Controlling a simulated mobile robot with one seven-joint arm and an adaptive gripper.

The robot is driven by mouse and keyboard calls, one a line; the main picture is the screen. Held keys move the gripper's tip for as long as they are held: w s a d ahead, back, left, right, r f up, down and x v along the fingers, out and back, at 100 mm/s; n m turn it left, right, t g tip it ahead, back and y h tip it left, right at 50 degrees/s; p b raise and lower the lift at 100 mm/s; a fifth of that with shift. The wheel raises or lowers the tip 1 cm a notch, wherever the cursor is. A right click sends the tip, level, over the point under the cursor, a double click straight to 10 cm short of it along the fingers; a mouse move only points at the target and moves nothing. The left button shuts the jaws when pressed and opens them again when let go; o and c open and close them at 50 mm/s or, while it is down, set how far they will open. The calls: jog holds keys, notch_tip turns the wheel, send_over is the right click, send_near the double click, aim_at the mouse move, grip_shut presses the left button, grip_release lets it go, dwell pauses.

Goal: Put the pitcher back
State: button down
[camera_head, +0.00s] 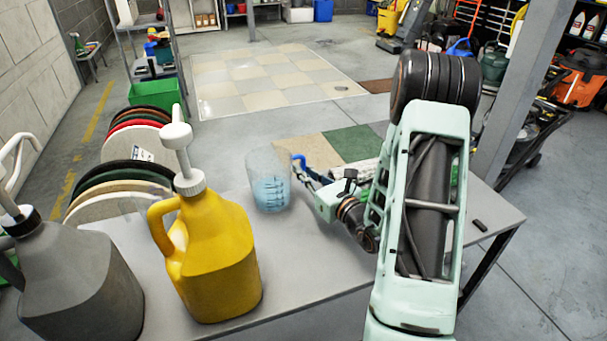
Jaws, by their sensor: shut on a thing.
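A clear pitcher (270,188) with bluish lower part and dark markings is upright at the middle of the grey table (300,252). I cannot tell whether its base touches the table. My gripper (302,172) is at the pitcher's right side, shut on it, with blue parts showing beside the pitcher wall. The exact grip point is small and partly hidden. My arm reaches in from the right.
A yellow jug (212,258) with a white pump stands left of the pitcher, and a grey jug (80,283) is farther left. Round pads (120,185) stand in a row behind them. Green and tan squares (352,143) lie behind my gripper. The front middle of the table is clear.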

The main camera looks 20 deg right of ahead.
jog(key=shift+r, duration=0.1)
jog(key=c, duration=2.1)
grip_release()
jog(key=p+v, duration=0.2)
jog(key=v, duration=1)
